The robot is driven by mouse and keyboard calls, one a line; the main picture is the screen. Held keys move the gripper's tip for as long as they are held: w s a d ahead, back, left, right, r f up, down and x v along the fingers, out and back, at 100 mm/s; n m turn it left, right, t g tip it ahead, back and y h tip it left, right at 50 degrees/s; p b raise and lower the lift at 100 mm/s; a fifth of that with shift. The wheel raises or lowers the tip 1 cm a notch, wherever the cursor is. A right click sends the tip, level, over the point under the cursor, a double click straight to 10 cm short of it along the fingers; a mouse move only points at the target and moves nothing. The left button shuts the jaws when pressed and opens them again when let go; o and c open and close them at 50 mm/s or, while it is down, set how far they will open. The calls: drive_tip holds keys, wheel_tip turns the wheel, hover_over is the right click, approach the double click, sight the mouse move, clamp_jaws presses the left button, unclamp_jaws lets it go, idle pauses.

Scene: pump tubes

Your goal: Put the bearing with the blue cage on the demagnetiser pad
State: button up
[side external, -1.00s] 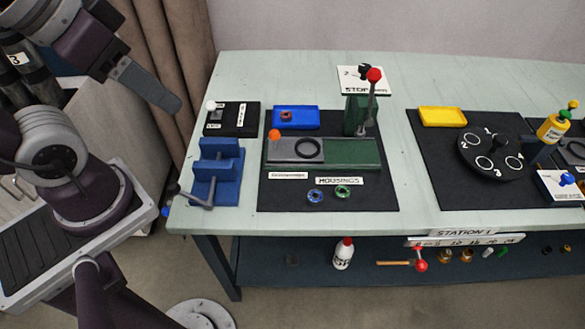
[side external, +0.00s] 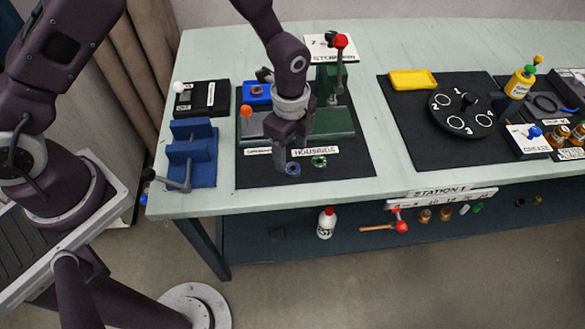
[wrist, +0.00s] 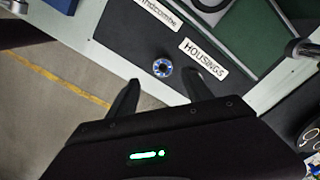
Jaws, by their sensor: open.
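The bearing with the blue cage (side external: 293,168) lies flat on the black mat in front of the HOUSINGS label. In the wrist view the blue-caged bearing (wrist: 162,68) shows as a ring with a dark centre, just beyond the gap between my fingertips. My gripper (side external: 287,158) is open and empty, pointing down above and slightly behind that bearing; its fingers (wrist: 163,79) are spread. How high it is above the mat is hard to tell. A black box (side external: 202,98) with a white label and white knob, at the back left, may be the demagnetiser; its label is unreadable.
A green-caged bearing (side external: 319,161) lies just right of the blue one. Behind stands a green press (side external: 332,80) with a red-knobbed lever. A blue vise (side external: 191,155) is at the left, a blue tray (side external: 256,97) behind my gripper. The table between the mats is clear.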

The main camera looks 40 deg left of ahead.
sight(293, 168)
drive_tip(key=f, duration=0.6)
drive_tip(key=shift+w, duration=0.25)
clamp_jaws()
